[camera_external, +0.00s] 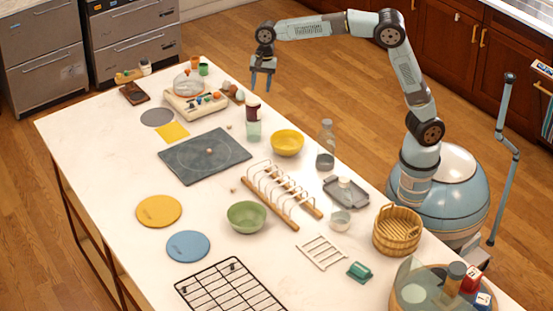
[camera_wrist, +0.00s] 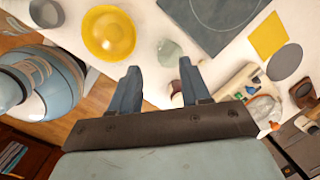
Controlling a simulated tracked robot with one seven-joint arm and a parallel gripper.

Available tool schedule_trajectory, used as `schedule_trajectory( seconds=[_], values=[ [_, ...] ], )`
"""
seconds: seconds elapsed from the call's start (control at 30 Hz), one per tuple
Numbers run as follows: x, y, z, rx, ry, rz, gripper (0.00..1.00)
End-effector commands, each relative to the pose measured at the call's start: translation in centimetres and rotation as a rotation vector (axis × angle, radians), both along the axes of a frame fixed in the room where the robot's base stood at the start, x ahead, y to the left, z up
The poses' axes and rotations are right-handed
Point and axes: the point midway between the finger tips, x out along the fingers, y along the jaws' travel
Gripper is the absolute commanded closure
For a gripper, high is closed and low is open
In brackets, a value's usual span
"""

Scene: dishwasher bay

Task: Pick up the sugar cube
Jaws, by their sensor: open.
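No object is clearly recognisable as the sugar cube. Several tiny pale or tan pieces lie on the white counter (camera_external: 110,140): one piece (camera_external: 229,126) right of the yellow square, one piece (camera_external: 233,190) near the green bowl, and one piece (camera_external: 209,150) on the dark slate board (camera_external: 185,160). They are too small to tell apart. My gripper (camera_external: 262,84) is open and empty, fingers down, raised near the counter's far right edge. In the wrist view its two fingers (camera_wrist: 160,68) are spread, and no sugar cube can be made out between them.
A yellow bowl (camera_external: 287,143), a clear bottle (camera_external: 326,145), a dark-and-green cup stack (camera_external: 253,122) and a cream appliance (camera_external: 196,104) stand near my gripper. A wooden rack (camera_external: 268,204) and green bowl (camera_external: 246,217) are mid-counter. The left part is fairly clear.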

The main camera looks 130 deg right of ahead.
Motion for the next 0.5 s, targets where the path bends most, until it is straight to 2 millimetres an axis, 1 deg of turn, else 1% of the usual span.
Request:
schedule_trajectory(
  seconds=[0.03,0.2,0.4,0.5],
  values=[
    [0.6,-1.7,-0.9,0.005,0.018,-0.060,0.53],
    [2.1,-6.6,-3.4,0.023,0.067,-0.276,0.53],
    [3.5,-12.0,-6.9,0.030,0.122,-0.517,0.53],
    [3.9,-14.3,-8.6,0.031,0.146,-0.620,0.53]
  ],
)
